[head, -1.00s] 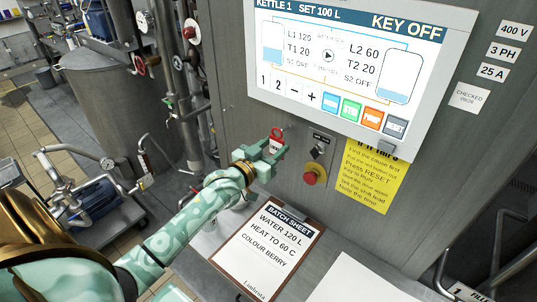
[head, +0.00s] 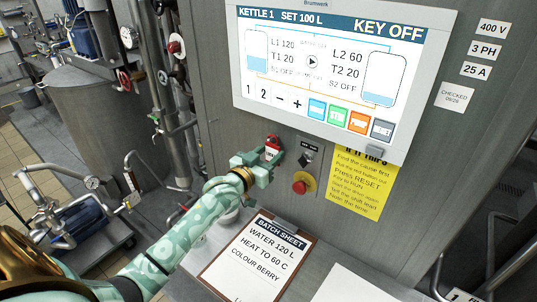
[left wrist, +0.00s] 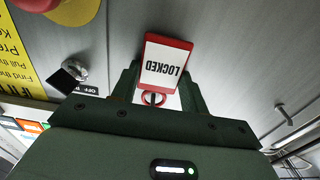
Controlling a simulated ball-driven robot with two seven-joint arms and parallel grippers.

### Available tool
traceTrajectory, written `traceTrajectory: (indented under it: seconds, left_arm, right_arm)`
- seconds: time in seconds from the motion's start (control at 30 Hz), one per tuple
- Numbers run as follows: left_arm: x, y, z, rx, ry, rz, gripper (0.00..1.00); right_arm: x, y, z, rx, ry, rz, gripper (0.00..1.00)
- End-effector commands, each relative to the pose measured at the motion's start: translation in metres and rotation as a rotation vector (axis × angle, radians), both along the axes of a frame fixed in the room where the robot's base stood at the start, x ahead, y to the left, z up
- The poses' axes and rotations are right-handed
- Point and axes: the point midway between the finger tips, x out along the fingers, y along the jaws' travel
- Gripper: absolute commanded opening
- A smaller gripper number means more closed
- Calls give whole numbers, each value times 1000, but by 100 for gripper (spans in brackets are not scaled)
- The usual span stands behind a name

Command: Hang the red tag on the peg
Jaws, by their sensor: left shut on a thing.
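My left gripper (head: 262,165) is shut on the red tag (head: 271,148) in front of the grey panel, left of the key switch. In the left wrist view the tag (left wrist: 165,65) shows a white face with LOCKED upside down. Its red ring (left wrist: 153,98) lies between the fingers of the gripper (left wrist: 160,85). A short grey bar (left wrist: 287,115) stands out from the panel at the right of the wrist view; I cannot tell whether it is the peg. My right gripper is not in view.
The key switch (head: 306,158) and the red button (head: 300,187) are right of the tag. The screen (head: 335,70) is above. A yellow notice (head: 360,185) is on the panel. A batch sheet clipboard (head: 258,255) lies below. A steel kettle (head: 105,120) stands left.

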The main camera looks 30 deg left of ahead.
Motion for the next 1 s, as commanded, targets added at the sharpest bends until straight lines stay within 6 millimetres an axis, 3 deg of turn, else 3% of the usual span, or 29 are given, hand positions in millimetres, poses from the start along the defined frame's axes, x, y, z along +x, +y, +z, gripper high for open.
traceTrajectory:
  seconds: [0.33, 0.37, 0.43, 0.77, 0.87, 1.0]
  left_arm:
    - [0, 0, 0, 0, 0, 0, 23]
    - [0, 0, 0, 0, 0, 0, 50]
    - [0, 0, 0, 0, 0, 0, 69]
    - [-3, 0, 0, 0, 0, 0, 70]
    - [-14, 1, -2, 0, 0, 0, 70]
    - [-45, 3, -4, 1, 3, 0, 70]
  right_arm:
    - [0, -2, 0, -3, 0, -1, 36]
    - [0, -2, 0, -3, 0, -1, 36]
    - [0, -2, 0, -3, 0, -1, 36]
    - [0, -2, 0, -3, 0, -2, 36]
    - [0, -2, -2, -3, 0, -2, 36]
    - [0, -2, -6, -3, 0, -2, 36]
